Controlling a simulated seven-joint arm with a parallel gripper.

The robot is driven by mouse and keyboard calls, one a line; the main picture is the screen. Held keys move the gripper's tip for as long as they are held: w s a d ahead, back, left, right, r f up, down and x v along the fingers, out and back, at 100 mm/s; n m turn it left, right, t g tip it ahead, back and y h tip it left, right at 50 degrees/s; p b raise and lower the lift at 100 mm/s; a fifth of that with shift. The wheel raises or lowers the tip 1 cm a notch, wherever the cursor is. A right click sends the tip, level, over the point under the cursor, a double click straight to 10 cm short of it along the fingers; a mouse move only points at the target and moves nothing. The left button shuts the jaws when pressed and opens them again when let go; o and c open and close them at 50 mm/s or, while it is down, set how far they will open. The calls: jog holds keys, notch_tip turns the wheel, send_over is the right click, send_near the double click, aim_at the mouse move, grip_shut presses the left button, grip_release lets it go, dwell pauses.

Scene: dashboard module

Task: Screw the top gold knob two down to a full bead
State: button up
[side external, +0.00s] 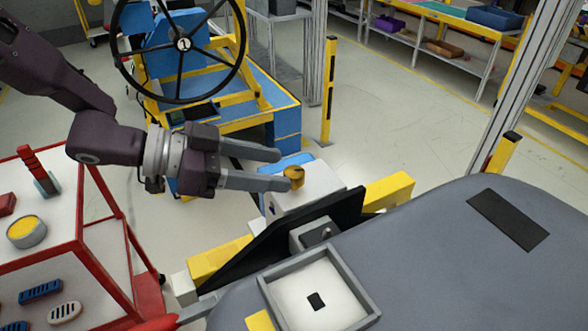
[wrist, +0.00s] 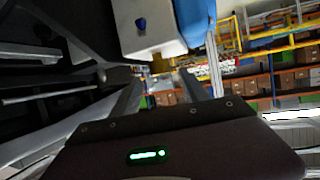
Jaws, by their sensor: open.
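The gold knob (side external: 294,177) stands on top of a white box (side external: 308,190) in the side external view. My gripper (side external: 285,170) is open, reaching in from the left with its fingers roughly level. The near finger's tip overlaps the knob's left edge in the picture; the far finger ends behind and left of it. I cannot tell whether either finger touches the knob. A dark blue knob (wrist: 140,24) shows on a white box (wrist: 150,40) there.
A black panel (side external: 290,235) and yellow bar (side external: 390,190) stand beside the white box. A grey dashboard surface (side external: 430,265) with a square tray (side external: 270,292) fills the front right. A red-framed cart (side external: 78,200) is at left; a steering wheel (side external: 183,44) is behind my gripper.

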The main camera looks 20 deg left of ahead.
aim_at(292, 169)
jog(key=x, duration=0.4)
jog(key=shift+w+d+f, duration=0.15)
jog(key=shift+w+d, duration=0.1)
grip_shut()
jog(key=shift+m+g, duration=0.3)
jog(key=m+g+h, duration=0.1)
jog(key=m+g, duration=0.1)
jog(key=g, duration=0.1)
jog(key=shift+m+h, duration=0.3)
jog(key=shift+m, duration=0.1)
jog(key=m+g, duration=0.5)
jog(key=g, duration=0.1)
jog(key=shift+m+g, duration=0.3)
grip_release()
jog(key=shift+a, duration=0.1)
